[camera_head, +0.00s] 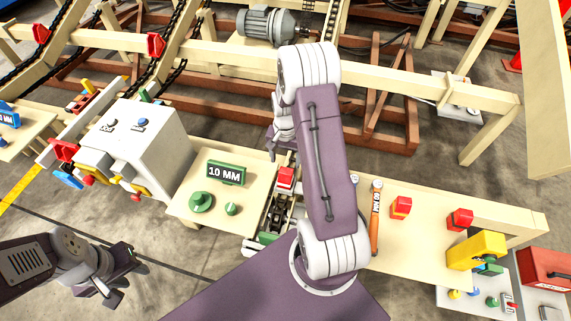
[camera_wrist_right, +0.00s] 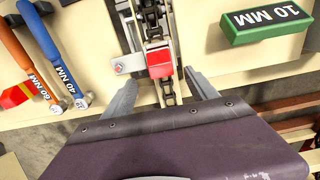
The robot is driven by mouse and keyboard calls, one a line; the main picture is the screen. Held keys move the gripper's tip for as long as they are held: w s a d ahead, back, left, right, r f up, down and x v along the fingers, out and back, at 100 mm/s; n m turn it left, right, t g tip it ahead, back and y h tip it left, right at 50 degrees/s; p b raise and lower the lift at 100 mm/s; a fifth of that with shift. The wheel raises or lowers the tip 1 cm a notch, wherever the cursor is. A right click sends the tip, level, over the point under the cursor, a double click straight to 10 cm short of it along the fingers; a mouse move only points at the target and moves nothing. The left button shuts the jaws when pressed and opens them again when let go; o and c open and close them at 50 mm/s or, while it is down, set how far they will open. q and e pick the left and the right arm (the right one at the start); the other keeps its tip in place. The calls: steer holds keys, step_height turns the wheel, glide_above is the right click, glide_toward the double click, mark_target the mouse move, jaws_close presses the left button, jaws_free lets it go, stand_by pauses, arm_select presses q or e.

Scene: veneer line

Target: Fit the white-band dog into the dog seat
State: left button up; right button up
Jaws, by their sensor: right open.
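A red dog with a pale band along one edge (camera_wrist_right: 160,62) sits on the chain in the right wrist view; it also shows in the head view (camera_head: 286,176). My right gripper (camera_wrist_right: 161,92) is open, its two fingers apart on either side of the chain, just short of the dog and not closed on it. In the head view my right arm partly hides this gripper. I cannot make out the dog seat apart from the chain, or whether the dog is fully seated. My left gripper (camera_head: 118,284) hangs over the floor at lower left, away from the bench.
A green 10 MM block (camera_head: 226,173) and green round pieces (camera_head: 201,202) lie left of the chain. An orange-handled tool (camera_head: 375,215), two more red dogs (camera_head: 401,207) (camera_head: 460,219) and a yellow block (camera_head: 476,250) lie to the right. A grey-white machine box (camera_head: 140,140) stands at left.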

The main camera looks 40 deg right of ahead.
steer(key=s+a+r+n, duration=0.4)
steer(key=s+a+n, duration=0.1)
steer(key=a, duration=0.3)
steer(key=s+a+r+n+t, duration=0.1)
steer(key=s+a+r+n, duration=0.4)
steer(key=s+a, duration=0.1)
steer(key=shift+a+r, duration=0.25)
steer(key=shift+a, duration=0.6)
